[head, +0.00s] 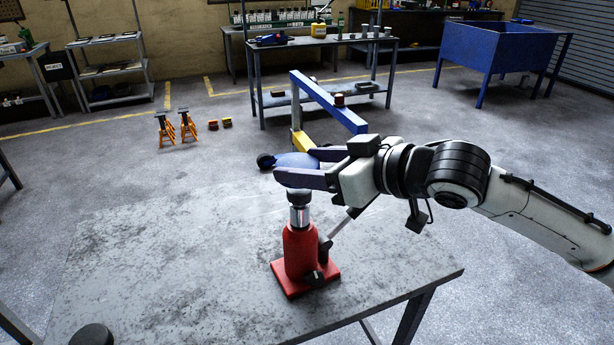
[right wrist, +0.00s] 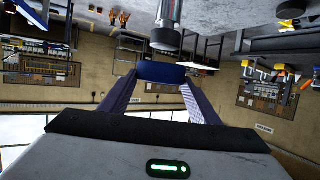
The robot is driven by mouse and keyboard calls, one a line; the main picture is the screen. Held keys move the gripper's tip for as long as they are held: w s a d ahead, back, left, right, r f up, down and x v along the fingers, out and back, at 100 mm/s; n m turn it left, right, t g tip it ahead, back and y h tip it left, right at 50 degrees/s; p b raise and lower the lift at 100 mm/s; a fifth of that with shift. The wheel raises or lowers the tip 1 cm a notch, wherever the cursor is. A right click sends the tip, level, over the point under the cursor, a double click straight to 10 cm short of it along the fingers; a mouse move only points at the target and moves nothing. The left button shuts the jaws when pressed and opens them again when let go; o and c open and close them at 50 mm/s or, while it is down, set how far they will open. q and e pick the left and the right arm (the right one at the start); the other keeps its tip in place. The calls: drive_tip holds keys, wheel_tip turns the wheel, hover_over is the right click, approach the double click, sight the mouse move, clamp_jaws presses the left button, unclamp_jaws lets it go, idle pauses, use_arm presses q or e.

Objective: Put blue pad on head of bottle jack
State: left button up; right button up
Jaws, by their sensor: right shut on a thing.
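The red bottle jack (head: 300,252) stands upright on the grey table, with a silver ram topped by a dark head (head: 300,197). My right gripper (head: 302,164) comes in from the right, just above the jack's head. It is shut on the blue pad (head: 292,160), which also shows between the fingertips in the right wrist view (right wrist: 161,72). That view looks upside down; the dark jack head (right wrist: 165,40) appears close to the pad with a small gap between them. Part of the pad is hidden by the fingers. My left gripper is not in view.
The grey table top (head: 170,255) is mostly clear around the jack. A dark round thing (head: 92,335) shows at the lower left edge. A blue frame (head: 325,100), orange stands (head: 188,125), a workbench (head: 325,42) and a blue bin (head: 490,50) stand behind.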

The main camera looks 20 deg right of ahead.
wheel_tip(320, 180, down, 2)
drive_tip(key=shift+f, duration=0.15)
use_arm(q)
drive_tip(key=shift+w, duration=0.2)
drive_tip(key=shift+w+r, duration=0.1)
use_arm(e)
drive_tip(key=shift+f, duration=0.1)
drive_tip(key=o, duration=1.2)
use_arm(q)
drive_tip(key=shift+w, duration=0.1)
